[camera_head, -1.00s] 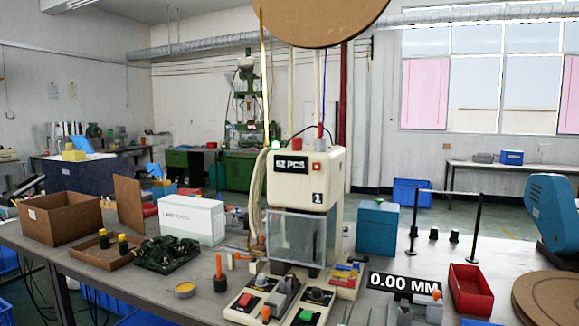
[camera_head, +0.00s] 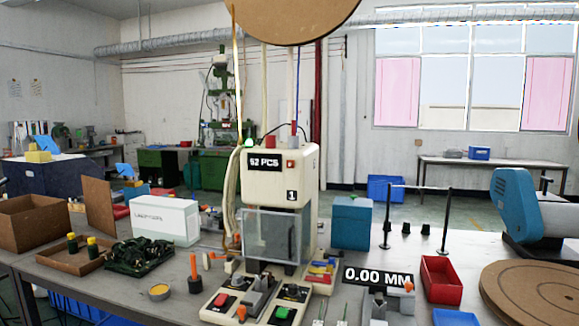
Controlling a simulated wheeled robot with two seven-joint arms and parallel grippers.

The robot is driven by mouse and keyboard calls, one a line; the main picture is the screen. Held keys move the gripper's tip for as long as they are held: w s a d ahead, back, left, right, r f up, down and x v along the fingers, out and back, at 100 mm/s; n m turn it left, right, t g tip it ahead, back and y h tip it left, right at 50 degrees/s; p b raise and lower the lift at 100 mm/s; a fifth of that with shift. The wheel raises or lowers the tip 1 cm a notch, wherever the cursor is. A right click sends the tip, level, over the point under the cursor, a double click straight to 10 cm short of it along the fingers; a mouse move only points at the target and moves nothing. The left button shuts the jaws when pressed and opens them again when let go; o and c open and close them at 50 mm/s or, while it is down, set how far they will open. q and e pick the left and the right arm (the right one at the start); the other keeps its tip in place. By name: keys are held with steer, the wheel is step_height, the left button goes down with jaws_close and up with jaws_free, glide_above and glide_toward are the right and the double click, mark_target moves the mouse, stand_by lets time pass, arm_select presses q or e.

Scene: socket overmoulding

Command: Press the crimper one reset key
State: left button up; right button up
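Crimper one is the cream machine (camera_head: 279,178) with a "1" on its front, standing on the bench in the middle of the head view. Its counter display (camera_head: 264,162) reads what looks like "62 PCS". A small red-orange key (camera_head: 291,163) sits to the right of the display. A green light (camera_head: 248,143) shows at the top left of the machine. A clear guard (camera_head: 270,234) covers its lower front. Neither of my grippers is in view.
A red button (camera_head: 221,300) and a green button (camera_head: 282,312) sit on blocks before the machine. A "0.00 MM" gauge (camera_head: 378,277), red bin (camera_head: 441,280) and teal box (camera_head: 351,223) stand right. A white box (camera_head: 165,220) stands left.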

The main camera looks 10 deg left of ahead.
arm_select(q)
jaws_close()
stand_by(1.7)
